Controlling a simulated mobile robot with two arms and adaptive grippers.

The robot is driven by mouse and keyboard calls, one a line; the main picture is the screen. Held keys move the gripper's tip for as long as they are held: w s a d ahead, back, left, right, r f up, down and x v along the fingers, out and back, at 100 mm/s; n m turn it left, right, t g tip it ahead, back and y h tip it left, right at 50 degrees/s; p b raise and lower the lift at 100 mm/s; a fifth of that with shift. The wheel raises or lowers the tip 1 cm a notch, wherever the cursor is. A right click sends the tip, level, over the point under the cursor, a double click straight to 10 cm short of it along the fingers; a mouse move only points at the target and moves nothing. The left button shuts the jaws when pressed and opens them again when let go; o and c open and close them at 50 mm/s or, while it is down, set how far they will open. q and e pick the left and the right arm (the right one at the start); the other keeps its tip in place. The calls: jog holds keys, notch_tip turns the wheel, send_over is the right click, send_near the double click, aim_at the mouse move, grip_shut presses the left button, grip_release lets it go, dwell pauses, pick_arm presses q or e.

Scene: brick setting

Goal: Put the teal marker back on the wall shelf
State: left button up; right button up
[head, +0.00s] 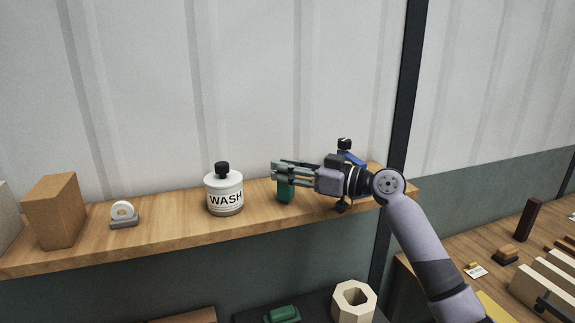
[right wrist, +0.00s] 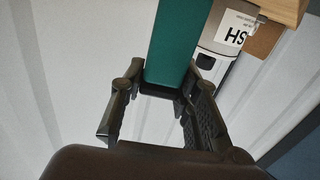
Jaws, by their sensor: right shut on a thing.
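The teal marker (head: 286,192) is a block-like teal piece, upright below the fingers of my right gripper (head: 276,171). My right gripper is shut on its upper end. In the right wrist view the marker (right wrist: 181,42) runs out from between the fingers (right wrist: 160,100) to the top edge. The wooden wall shelf (head: 165,228) runs across the head view, and the marker is over its right part. I cannot tell whether its lower end touches the board. My left gripper is not in view.
On the shelf, a white WASH bottle (head: 224,194) stands left of the marker, then a tape dispenser (head: 124,214) and a brown box (head: 54,211). A blue thing (head: 352,158) is partly hidden behind my right wrist. Bare board lies between bottle and marker.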

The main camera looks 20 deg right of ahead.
jog(key=o, duration=0.5)
jog(key=shift+c, duration=0.2)
jog(key=o, duration=0.4)
jog(key=shift+o, duration=0.3)
jog(key=shift+s+d, duration=0.1)
jog(key=shift+s, duration=0.05)
jog(key=b+v, duration=0.5)
jog(key=v, duration=0.6)
jog(key=shift+s+d+b, duration=0.2)
jog(key=shift+s+b, duration=0.05)
jog(key=shift+b, duration=0.1)
